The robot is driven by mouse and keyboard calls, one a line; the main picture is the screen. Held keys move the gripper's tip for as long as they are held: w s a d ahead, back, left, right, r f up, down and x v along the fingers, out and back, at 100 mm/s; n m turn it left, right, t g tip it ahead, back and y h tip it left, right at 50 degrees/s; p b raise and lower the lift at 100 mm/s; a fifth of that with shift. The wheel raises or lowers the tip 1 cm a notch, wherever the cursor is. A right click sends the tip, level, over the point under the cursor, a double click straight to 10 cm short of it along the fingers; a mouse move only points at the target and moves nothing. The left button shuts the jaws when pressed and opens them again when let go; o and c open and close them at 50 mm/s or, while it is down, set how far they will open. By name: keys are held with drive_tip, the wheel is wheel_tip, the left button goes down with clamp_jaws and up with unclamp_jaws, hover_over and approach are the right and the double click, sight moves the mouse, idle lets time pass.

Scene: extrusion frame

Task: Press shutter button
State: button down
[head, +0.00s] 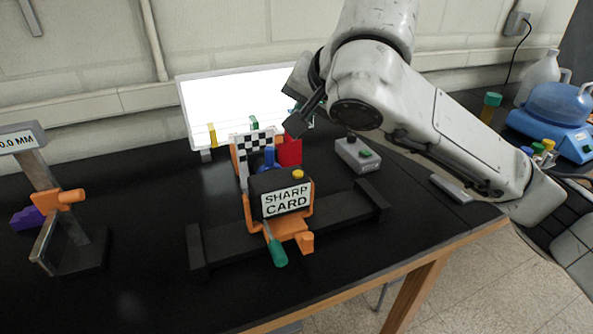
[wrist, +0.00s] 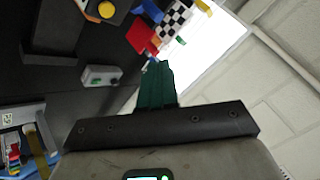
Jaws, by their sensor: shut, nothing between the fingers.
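A black box camera labelled "SHARP CARD" (head: 284,199) sits in an orange holder on a black rail. A round yellow button (head: 298,174) is on its top right; the button also shows at the top of the wrist view (wrist: 106,9). A grey box (head: 352,156) with a green button (head: 365,153) and a black knob stands to the right behind the camera; this box is also in the wrist view (wrist: 101,76). My gripper (head: 294,126) is above and behind the camera, apart from both buttons. Its green fingers (wrist: 155,70) are together and empty.
A checkerboard card (head: 254,141) and a red block (head: 289,150) stand behind the camera, before a bright white panel (head: 225,105). A blue lab device (head: 555,115) is at far right.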

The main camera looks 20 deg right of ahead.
drive_tip(key=b, duration=0.7)
hover_over(301, 175)
wheel_tip(301, 175, down, 8)
drive_tip(key=shift+r, duration=0.1)
drive_tip(key=shift+f, duration=0.45)
drive_tip(key=shift+f, duration=0.15)
idle(1.2)
drive_tip(key=shift+f, duration=0.25)
drive_tip(key=shift+f+b, duration=0.45)
idle(0.9)
drive_tip(key=shift+r, duration=0.15)
drive_tip(key=shift+r+p, duration=0.75)
drive_tip(key=shift+p, duration=0.1)
